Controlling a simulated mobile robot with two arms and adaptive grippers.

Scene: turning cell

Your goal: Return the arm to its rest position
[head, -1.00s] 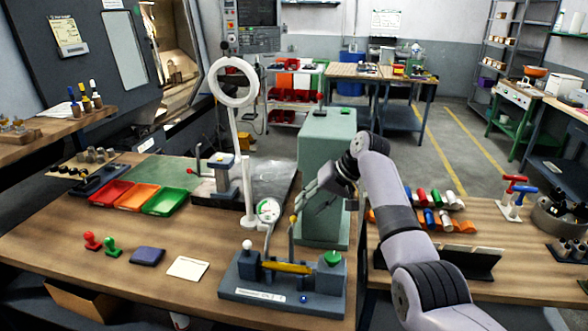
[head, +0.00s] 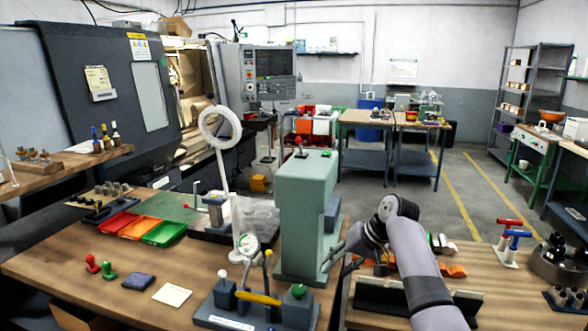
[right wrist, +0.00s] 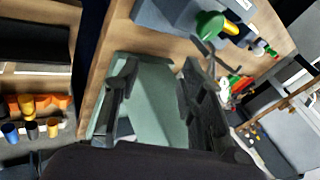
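My right gripper (head: 338,256) is in the head view, beside the lower right part of the green press column (head: 305,215). It stands to the right of the grey gauge fixture (head: 216,310) with its yellow bar and green knob. In the right wrist view its two fingers (right wrist: 156,82) are spread apart with nothing between them. The green press body (right wrist: 160,110) lies behind the fingers there, and the fixture's green knob (right wrist: 209,25) shows above them. My left gripper is in no view.
A dark tilted stand (head: 380,298) and orange parts (head: 452,270) lie near my right arm on the right bench. Red and blue T-handles (head: 512,240) stand farther right. Red, orange and green trays (head: 164,233) are on the left bench. The floor behind is open.

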